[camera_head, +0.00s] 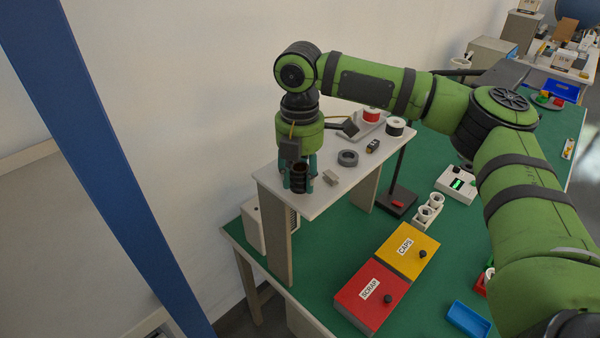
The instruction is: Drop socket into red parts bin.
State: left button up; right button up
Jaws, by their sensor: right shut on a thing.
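My right gripper (299,180) is at the left end of the raised white shelf (318,200). Its teal fingers are shut around a dark, ribbed, round socket (299,179). I cannot tell whether the socket touches the shelf top. A small red open bin (480,285) shows at the right of the green table, partly hidden behind my right arm, with something white in it. The gripper is far to the left of this bin and higher. My left gripper is not in view.
The shelf holds a grey ring (348,158), a small metal block (331,177) and spools. Below are a red SCRAP box (360,300), a yellow CAPS box (412,262), a blue tray (468,318), white cups (430,211) and a lamp post (398,175).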

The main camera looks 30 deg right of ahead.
jog(key=shift+f, duration=0.8)
jog(key=shift+f, duration=0.15)
jog(key=o, duration=1.1)
